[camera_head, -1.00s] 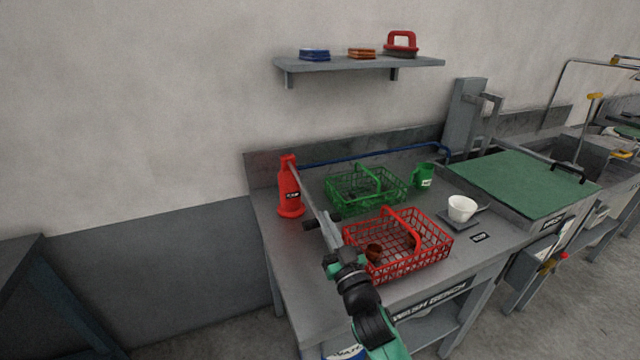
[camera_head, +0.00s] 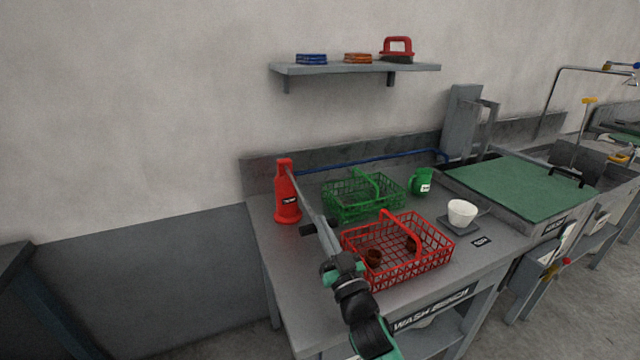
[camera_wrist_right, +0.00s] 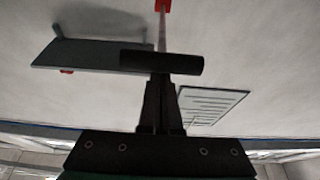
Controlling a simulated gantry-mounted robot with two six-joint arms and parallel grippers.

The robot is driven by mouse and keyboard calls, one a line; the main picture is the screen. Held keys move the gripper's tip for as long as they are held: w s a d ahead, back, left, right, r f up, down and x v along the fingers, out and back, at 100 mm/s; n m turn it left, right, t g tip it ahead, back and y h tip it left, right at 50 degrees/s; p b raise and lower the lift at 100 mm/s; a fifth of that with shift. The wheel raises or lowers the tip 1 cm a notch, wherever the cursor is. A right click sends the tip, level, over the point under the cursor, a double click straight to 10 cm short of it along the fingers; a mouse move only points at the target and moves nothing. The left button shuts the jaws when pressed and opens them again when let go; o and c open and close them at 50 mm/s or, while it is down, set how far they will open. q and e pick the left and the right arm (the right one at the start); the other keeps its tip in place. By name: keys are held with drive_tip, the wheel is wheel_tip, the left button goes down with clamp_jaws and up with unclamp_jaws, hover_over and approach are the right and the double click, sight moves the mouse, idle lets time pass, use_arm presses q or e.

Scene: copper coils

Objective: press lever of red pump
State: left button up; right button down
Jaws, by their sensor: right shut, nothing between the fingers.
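The red pump (camera_head: 287,198) stands upright at the bench's left back corner. Its lever (camera_head: 304,198) is a thin grey rod sloping down from the pump's head towards me, with a black crossbar handle (camera_head: 308,230). My right gripper (camera_head: 326,238) is shut and empty, right at the handle. In the right wrist view the black crossbar (camera_wrist_right: 162,62) lies across the tips of my shut right gripper (camera_wrist_right: 159,78), and the rod runs beyond it to a red piece at the top edge. I cannot tell whether the tips touch the handle. My left gripper is not in view.
A red basket (camera_head: 440,262) with brown items stands right of my arm, close to it. A green basket (camera_head: 345,206), a green mug (camera_head: 420,182) and a white cup (camera_head: 462,212) stand farther back or right. A wall shelf (camera_head: 355,69) hangs above.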

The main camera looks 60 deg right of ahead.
wheel_tip(320, 180, up, 4)
drive_tip(key=p, duration=0.3)
use_arm(q)
drive_tip(key=b, duration=0.3)
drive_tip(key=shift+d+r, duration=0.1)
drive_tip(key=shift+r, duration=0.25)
use_arm(e)
drive_tip(key=v, duration=1)
drive_tip(key=shift+f, duration=0.35)
